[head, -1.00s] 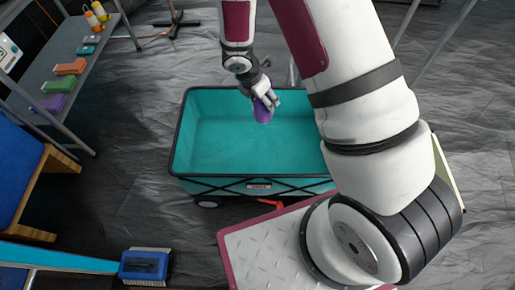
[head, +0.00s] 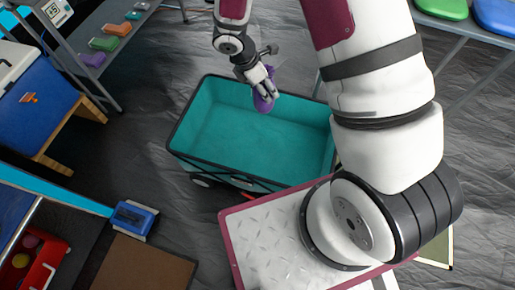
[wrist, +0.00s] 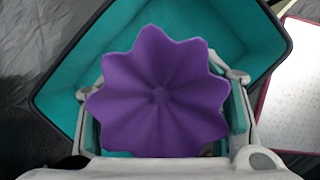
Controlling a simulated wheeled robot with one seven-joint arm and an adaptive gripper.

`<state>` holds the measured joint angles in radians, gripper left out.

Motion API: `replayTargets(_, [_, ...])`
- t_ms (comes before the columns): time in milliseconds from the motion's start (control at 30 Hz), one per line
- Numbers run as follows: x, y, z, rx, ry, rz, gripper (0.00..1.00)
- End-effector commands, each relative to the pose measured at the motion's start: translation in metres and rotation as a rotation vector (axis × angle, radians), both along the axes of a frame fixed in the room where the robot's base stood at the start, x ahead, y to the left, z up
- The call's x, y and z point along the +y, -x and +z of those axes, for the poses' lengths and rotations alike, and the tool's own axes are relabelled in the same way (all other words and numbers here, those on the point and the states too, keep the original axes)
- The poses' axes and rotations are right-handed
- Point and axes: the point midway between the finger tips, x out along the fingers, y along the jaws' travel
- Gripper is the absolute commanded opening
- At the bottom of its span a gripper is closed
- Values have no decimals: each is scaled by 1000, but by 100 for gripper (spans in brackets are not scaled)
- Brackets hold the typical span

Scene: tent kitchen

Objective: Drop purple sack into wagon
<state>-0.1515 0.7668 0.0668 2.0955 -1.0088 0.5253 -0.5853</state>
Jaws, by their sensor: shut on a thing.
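The purple sack (head: 264,97) is held in my gripper (head: 264,93), whose fingers are shut around its sides. In the wrist view the sack (wrist: 160,92) shows its pleated, star-shaped end and hides most of what lies below it. The teal wagon (head: 215,125) with a dark rim stands on the floor under my gripper. In the head view the sack appears over the wagon's far part, near its back rim. In the wrist view the wagon's teal inside (wrist: 110,70) surrounds the sack. The wagon looks empty where it can be seen.
A grey shelf (head: 95,75) with coloured blocks stands at the upper left, beside a blue-topped wooden table (head: 45,110). A red bin (head: 30,262) is at the lower left. A green case (head: 440,8) is on a table at the upper right.

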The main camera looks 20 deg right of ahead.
Motion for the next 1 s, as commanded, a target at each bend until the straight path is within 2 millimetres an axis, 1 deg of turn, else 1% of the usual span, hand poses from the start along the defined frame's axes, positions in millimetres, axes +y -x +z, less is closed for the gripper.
replayTargets(33, [0,0,-6,0,0,1,23])
replayTargets(433, [0,-1,-48,1,0,3,23])
replayTargets(600, [0,0,-54,1,0,2,23])
replayTargets(833, [0,0,-53,0,0,1,23])
replayTargets(867, [0,0,-53,-1,0,1,63])
replayTargets(900, [0,0,-53,-1,0,1,72])
replayTargets(933, [0,0,-53,-1,0,1,79])
replayTargets(967, [0,0,-53,0,0,1,82])
replayTargets(1000, [0,0,-53,0,0,1,82])
